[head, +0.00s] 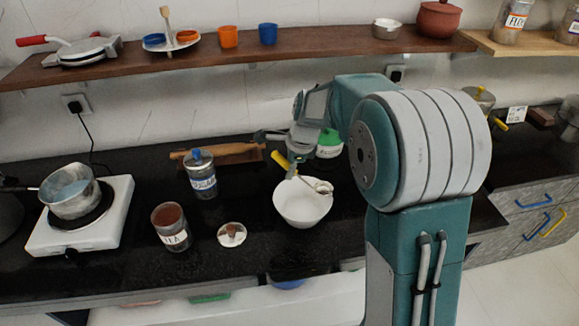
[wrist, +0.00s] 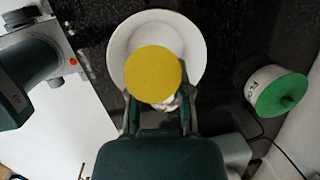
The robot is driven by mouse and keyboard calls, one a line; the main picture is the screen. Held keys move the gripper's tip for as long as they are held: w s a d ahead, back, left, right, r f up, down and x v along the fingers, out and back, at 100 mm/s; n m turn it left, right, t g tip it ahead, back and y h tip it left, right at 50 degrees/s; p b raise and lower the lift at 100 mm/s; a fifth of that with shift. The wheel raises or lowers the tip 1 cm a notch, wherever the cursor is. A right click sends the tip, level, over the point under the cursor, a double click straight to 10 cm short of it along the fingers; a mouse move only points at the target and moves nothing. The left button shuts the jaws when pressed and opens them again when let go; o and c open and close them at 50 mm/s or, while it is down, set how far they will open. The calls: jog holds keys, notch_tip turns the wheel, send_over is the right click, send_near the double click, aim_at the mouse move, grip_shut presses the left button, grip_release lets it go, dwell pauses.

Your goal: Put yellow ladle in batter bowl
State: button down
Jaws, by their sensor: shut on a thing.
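The yellow ladle has a yellow handle (head: 280,160) and a metal scoop (head: 323,188). In the head view it slants over the white batter bowl (head: 300,210), with the scoop at the bowl's right rim. I cannot tell if the scoop touches the bowl. My gripper (head: 292,171) is above the bowl's back edge, shut on the ladle. In the wrist view, the yellow handle end (wrist: 153,74) covers part of the bowl (wrist: 118,42). The gripper fingers (wrist: 160,115) sit on both sides of the ladle just below it. The exact grip point is hidden.
A white jar with a green lid (head: 329,150) stands behind the bowl. Left are a blue-lidded jar (head: 203,181), a brown-filled jar (head: 171,228), a small round dish (head: 231,235) and a rolling pin (head: 225,155). A pot (head: 70,192) sits on a white hotplate (head: 106,222).

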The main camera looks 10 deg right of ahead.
jog(key=c, duration=0.6)
grip_release()
jog(key=shift+o, duration=0.2)
jog(key=v, duration=1.2)
jog(key=s+r+n+t, duration=0.1)
jog(key=s+r+n, duration=0.3)
jog(key=s, duration=0.2)
jog(key=s+d+f+n+t+h, duration=0.1)
jog(key=s+f+n, duration=0.1)
jog(key=s+n, duration=0.5)
jog(key=s+d+f+n+t+h, duration=0.1)
jog(key=s+f+n+t, duration=0.1)
jog(key=s+n, duration=0.6)
jog(key=shift+s, duration=2.85)
jog(key=shift+r, duration=0.1)
